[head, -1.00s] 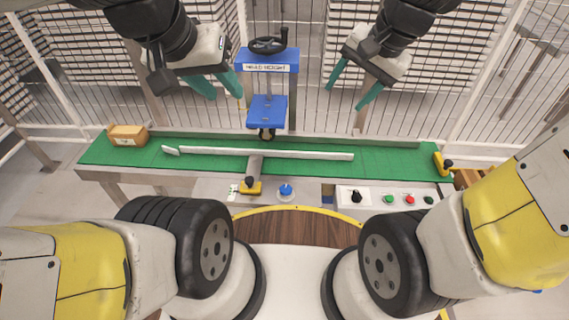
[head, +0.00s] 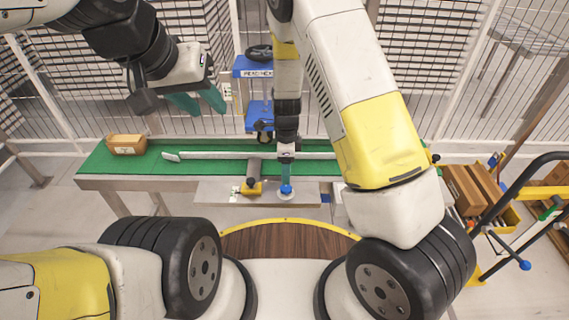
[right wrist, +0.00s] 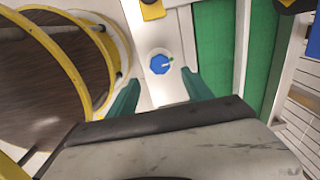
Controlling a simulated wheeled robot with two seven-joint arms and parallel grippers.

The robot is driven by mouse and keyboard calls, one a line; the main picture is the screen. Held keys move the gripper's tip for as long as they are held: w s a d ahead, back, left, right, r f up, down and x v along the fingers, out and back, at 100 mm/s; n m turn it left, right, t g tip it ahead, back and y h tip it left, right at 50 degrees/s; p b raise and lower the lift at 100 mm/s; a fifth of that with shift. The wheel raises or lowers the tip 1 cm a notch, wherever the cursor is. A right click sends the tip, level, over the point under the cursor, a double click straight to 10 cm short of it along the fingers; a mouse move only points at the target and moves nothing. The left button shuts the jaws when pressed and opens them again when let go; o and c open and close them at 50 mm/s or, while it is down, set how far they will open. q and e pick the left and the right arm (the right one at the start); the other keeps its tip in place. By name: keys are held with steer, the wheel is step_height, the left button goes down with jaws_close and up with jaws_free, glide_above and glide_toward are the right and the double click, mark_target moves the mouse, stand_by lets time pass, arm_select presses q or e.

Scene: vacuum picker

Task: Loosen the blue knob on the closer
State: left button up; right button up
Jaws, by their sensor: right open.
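The blue knob (head: 286,190) sits on a pale round base on the panel at the front of the green conveyor. My right gripper (head: 287,173) points down just above the knob. In the right wrist view its two teal fingers (right wrist: 160,78) are spread, with the knob between and beyond their tips; I cannot tell if they touch it. My left gripper (head: 205,108) hangs open and empty above the left part of the conveyor.
A yellow-footed clamp with a black knob (head: 250,185) stands just left of the blue knob. The blue head-height stand (head: 256,113) is partly behind my right arm. A brown box (head: 126,144) lies at the conveyor's left end. A cart with boxes (head: 465,190) stands right.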

mark_target(286, 187)
step_height(286, 187, down, 8)
steer(key=shift+r, duration=0.25)
jaws_close()
stand_by(0.3)
